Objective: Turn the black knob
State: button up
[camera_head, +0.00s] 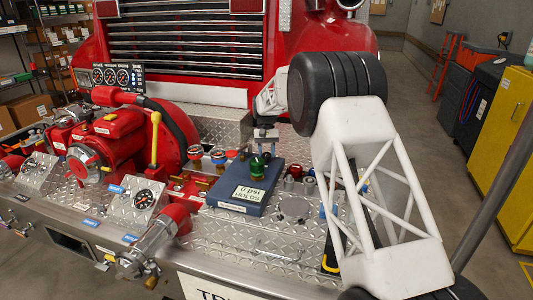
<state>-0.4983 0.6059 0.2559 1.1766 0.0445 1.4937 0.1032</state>
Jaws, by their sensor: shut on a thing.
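My gripper (265,145) is at the end of the white arm, pointing down over the blue box (229,200). Its jaws are shut on a small knob-like part at the top of the box, which I take to be the black knob; the jaws hide most of it. A dark green rounded piece (257,166) with a brass-coloured foot stands upright on the box just below the jaws. The box has a white label (248,195) reading "0 psi HOLDS".
The box sits on a diamond-plate bumper (215,240) of a red truck. A red pump (105,145) with a yellow lever (155,135) is at left. Several small caps and fittings stand around the box. A round plate (294,208) lies to its right.

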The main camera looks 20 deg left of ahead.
dwell(0.3)
jog(key=o, duration=0.9)
jog(key=shift+r, duration=0.1)
jog(key=v, duration=0.7)
jog(key=shift+w+r, duration=0.15)
jog(key=shift+r, duration=0.1)
